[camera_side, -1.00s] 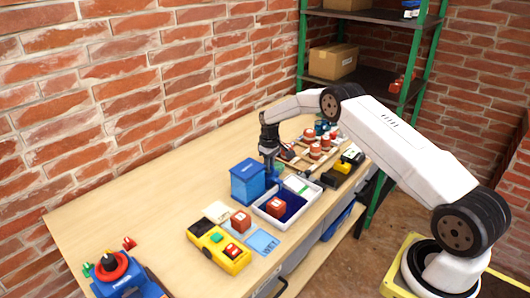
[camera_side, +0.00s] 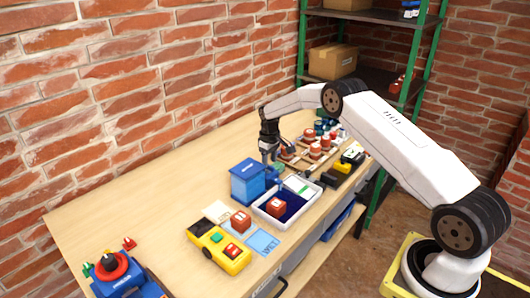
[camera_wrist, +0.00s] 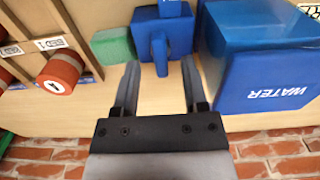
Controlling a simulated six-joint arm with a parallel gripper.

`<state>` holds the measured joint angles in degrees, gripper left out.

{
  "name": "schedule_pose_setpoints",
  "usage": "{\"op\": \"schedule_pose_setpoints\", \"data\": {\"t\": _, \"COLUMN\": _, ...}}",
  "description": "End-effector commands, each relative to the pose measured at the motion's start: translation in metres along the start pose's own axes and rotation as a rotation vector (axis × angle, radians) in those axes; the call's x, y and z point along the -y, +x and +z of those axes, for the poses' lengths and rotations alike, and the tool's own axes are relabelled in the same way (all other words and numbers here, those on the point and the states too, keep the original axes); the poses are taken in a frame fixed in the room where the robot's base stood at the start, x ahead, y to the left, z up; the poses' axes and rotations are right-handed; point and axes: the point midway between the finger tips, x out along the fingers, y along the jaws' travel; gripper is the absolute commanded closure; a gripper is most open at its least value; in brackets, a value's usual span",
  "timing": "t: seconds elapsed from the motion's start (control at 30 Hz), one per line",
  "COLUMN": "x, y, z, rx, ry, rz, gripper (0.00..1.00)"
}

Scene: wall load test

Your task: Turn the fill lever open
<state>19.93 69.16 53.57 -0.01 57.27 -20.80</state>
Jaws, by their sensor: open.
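The blue water tank (camera_side: 246,184), marked WATER, stands on the bench; it is large at the right of the wrist view (camera_wrist: 262,75). Beside it is a blue valve block (camera_wrist: 178,24) with a narrow upright blue lever (camera_wrist: 159,55) on its face. My gripper (camera_wrist: 160,64) is open and empty, with a fingertip on each side of the lever's lower end in that view. I cannot tell whether either finger touches it. In the side view my gripper (camera_side: 273,158) hangs low just behind and right of the tank, and the lever is hard to make out there.
A green block (camera_wrist: 113,46) sits left of the valve. A wooden rack holds red-capped cylinders (camera_wrist: 58,74). A white tray (camera_side: 312,194) with a red cube (camera_side: 276,207) lies in front of the tank. The left bench surface (camera_side: 150,205) has free room.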

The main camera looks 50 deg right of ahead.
Motion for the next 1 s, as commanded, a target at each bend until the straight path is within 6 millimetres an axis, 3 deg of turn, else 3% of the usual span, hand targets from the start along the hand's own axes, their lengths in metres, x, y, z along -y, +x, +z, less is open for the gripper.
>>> {"op": "schedule_pose_setpoints", "data": {"t": 0.43, "x": 0.000, "y": -0.054, "z": 0.000, "rx": -0.001, "ry": -0.001, "rz": 0.001, "gripper": 0.44}}
{"op": "schedule_pose_setpoints", "data": {"t": 1.0, "x": 0.002, "y": -0.062, "z": 0.000, "rx": -0.001, "ry": -0.001, "rz": 0.001, "gripper": 0.44}}
